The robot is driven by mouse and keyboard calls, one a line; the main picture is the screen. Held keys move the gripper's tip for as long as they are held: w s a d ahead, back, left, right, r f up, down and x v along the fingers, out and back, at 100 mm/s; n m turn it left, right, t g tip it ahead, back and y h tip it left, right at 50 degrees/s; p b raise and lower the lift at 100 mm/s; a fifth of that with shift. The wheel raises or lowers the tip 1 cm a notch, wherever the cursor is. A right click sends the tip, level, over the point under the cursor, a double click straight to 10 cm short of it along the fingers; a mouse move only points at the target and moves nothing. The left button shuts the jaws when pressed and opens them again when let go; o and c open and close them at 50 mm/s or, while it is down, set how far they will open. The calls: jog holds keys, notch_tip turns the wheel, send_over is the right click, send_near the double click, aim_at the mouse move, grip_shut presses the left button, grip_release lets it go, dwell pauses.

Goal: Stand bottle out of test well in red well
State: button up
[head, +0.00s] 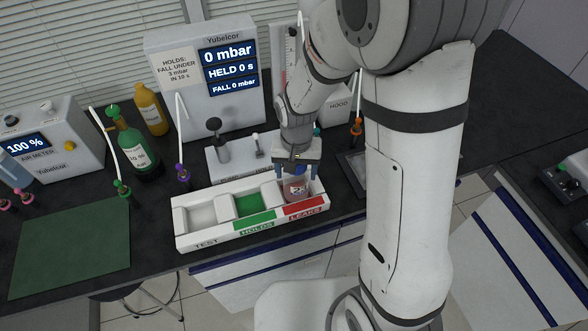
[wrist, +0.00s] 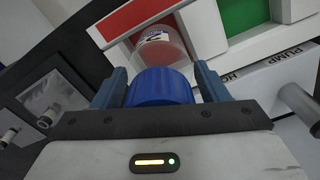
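The bottle (head: 297,188) is clear with a white label marked with dark figures and a blue cap (wrist: 160,87). It stands roughly upright in the red well (head: 318,202), labelled LEAKS, at the right end of the white rack. My gripper (head: 297,170) is directly above that well, pointing down. The test well (head: 201,217) at the left end is empty. Whether the bottle's base touches the well floor is hidden.
The middle green well (head: 248,205), labelled HOLDS, is empty. The pump block (head: 232,160) and a display unit (head: 205,75) reading 0 mbar stand behind the rack. A green bottle (head: 137,150) and a green mat (head: 70,245) are to the left. My arm covers the bench at the right.

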jog(key=o, duration=0.4)
jog(key=shift+c, duration=0.2)
notch_tip(320, 180, up, 12)
jog(key=shift+r+b, duration=0.2)
jog(key=shift+b, duration=0.15)
jog(key=s+d+r+n+t, duration=0.1)
jog(key=s+d+r+t, duration=0.2)
jog(key=s+d+r, duration=0.3)
jog(key=shift+s+d+r, duration=0.2)
jog(key=shift+s+d, duration=2.7)
jog(key=shift+s, duration=0.55)
